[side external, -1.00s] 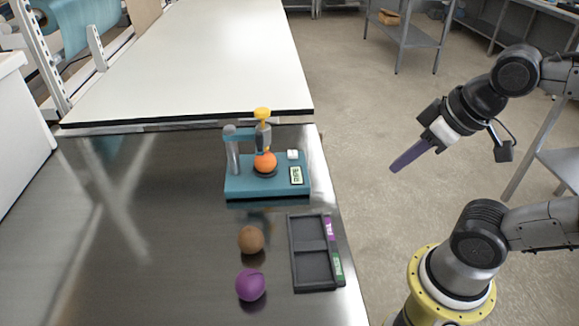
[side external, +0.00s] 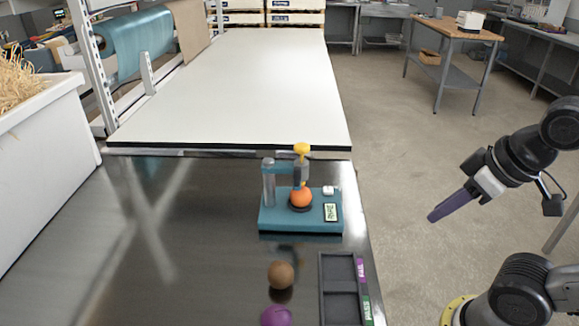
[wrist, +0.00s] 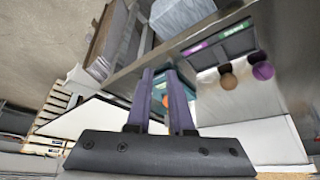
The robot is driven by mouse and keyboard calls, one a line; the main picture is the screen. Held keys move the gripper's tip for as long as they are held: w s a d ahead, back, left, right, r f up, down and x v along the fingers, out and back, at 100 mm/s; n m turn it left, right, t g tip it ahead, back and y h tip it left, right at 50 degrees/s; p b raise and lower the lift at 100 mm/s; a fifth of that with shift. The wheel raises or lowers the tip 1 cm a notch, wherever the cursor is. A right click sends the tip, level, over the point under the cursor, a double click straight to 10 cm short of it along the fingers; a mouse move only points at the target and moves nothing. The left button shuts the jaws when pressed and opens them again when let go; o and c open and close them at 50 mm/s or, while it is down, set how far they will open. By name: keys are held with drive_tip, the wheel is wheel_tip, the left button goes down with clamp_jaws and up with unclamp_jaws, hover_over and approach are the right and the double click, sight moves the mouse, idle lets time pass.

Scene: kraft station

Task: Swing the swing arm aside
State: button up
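The teal test station (side external: 273,222) stands on the steel table. Its swing arm (side external: 284,166) reaches right from a grey post (side external: 268,186) and carries a yellow-topped plunger (side external: 302,152). The plunger is over an orange ball (side external: 301,197), which sits in a dark cup; I cannot tell whether they touch. My gripper (side external: 432,217) is well to the right of the station, past the table edge, touching nothing. The wrist view shows its two purple fingers (wrist: 159,72) apart and empty, with the orange ball (wrist: 165,101) far beyond the gap.
A brown ball (side external: 281,275) and a purple ball (side external: 276,317) lie in front of the station. A dark two-compartment tray (side external: 339,290) with purple and green labels is at their right. A white bin (side external: 45,170) stands at the left. The steel table's left part is clear.

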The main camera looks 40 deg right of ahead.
drive_tip(key=o, duration=0.4)
wheel_tip(320, 180, up, 3)
drive_tip(key=shift+s+f+n, duration=0.1)
drive_tip(key=shift+s+n, duration=0.05)
drive_tip(key=shift+n, duration=0.15)
drive_tip(key=w+a+r+n+g, duration=0.3)
drive_tip(key=w+r, duration=0.8)
drive_tip(key=r, duration=0.3)
drive_tip(key=n+g, duration=0.2)
hover_over(298, 168)
wheel_tip(298, 168, down, 4)
drive_tip(key=r, duration=0.1)
wheel_tip(298, 168, down, 14)
drive_tip(key=shift+r, duration=0.1)
drive_tip(key=shift+c, duration=0.2)
clamp_jaws()
